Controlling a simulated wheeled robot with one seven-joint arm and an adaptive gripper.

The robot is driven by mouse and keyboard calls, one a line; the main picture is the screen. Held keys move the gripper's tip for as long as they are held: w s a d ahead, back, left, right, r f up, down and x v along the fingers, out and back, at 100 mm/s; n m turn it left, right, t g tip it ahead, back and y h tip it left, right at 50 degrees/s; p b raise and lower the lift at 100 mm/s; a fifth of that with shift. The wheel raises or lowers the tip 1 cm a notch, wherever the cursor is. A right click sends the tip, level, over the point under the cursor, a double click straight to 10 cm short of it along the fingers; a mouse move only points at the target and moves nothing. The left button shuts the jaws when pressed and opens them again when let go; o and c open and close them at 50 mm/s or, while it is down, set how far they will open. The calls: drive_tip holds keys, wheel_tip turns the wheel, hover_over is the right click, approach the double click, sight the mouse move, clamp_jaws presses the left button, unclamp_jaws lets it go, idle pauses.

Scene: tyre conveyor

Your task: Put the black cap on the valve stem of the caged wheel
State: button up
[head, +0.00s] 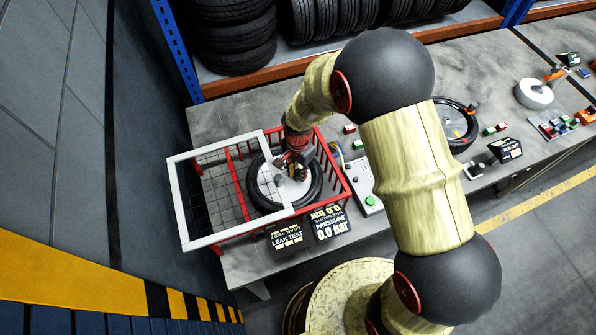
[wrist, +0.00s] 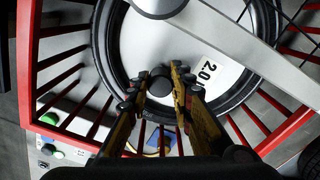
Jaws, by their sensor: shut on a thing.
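The caged wheel, a black tyre with a pale disc (head: 266,189), lies flat inside the red-railed cage (head: 343,183). In the wrist view its pale disc (wrist: 205,65) carries a "2.0" label. My gripper (head: 292,170) reaches down into the cage over the wheel. In the wrist view my gripper (wrist: 160,88) has its fingers on either side of a dark round piece, which looks like the black cap (wrist: 160,80), and is shut on it. The cap appears over the disc near the tyre's inner edge. I cannot make out the valve stem; contact with it cannot be told.
A white-framed mesh lid (head: 186,218) covers the cage's left part; its bar (wrist: 235,45) crosses over the wheel. A control box (head: 362,180) stands right of the cage. Pressure (head: 330,225) and leak test (head: 287,238) displays stand in front. Another wheel (head: 458,128) lies farther right.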

sight(298, 173)
drive_tip(key=shift+f, duration=0.15)
drive_tip(key=o, duration=0.9)
wheel_tip(298, 173, up, 12)
idle(0.4)
